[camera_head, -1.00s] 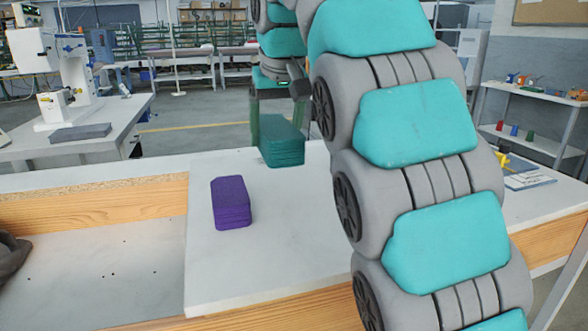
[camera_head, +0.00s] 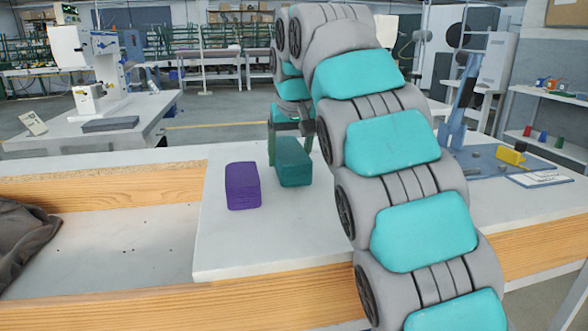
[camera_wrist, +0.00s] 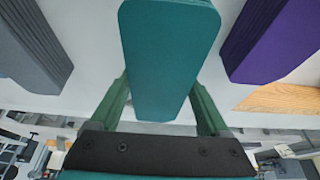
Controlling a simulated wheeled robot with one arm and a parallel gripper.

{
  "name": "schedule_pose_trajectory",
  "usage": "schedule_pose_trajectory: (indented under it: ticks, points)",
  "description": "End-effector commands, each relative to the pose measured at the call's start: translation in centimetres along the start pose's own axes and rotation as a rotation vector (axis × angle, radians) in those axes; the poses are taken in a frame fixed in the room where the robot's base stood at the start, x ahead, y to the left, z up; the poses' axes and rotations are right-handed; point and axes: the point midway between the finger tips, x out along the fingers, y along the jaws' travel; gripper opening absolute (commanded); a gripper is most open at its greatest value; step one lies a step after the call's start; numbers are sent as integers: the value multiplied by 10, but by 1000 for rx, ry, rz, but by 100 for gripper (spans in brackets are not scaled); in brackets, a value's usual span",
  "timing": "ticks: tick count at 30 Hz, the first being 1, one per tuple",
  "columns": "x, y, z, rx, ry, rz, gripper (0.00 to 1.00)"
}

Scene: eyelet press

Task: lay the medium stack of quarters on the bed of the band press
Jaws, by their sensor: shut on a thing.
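My gripper (camera_head: 290,148) is shut on the teal stack of quarters (camera_head: 294,170), with one green finger on each side. The teal stack fills the middle of the wrist view (camera_wrist: 168,55). I cannot tell whether its underside touches the white bench top. A grey stack (camera_wrist: 30,45) is at upper left in the wrist view. I cannot identify the band press with certainty.
A white machine (camera_head: 98,70) stands on a separate table at left, with a flat grey piece (camera_head: 110,124) before it. My arm covers the bench's middle right. A blue mat with a blue upright tool (camera_head: 462,105) and a yellow object (camera_head: 510,155) lies beyond. Dark cloth lies far left.

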Motion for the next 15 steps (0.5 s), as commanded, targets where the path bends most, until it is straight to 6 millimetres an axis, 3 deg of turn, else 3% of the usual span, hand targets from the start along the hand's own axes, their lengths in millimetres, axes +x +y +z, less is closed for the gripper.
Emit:
schedule_pose_trajectory:
  ticks: [1,3,13,14,15]
  points:
    - [12,-1,1,0,-2,0,0]
    - [17,-2,0,0,-2,0,0]
    - [18,-2,0,0,-1,-1,0]
    - [17,-2,0,0,-1,-1,82]
    - [17,-2,0,0,-1,-1,86]
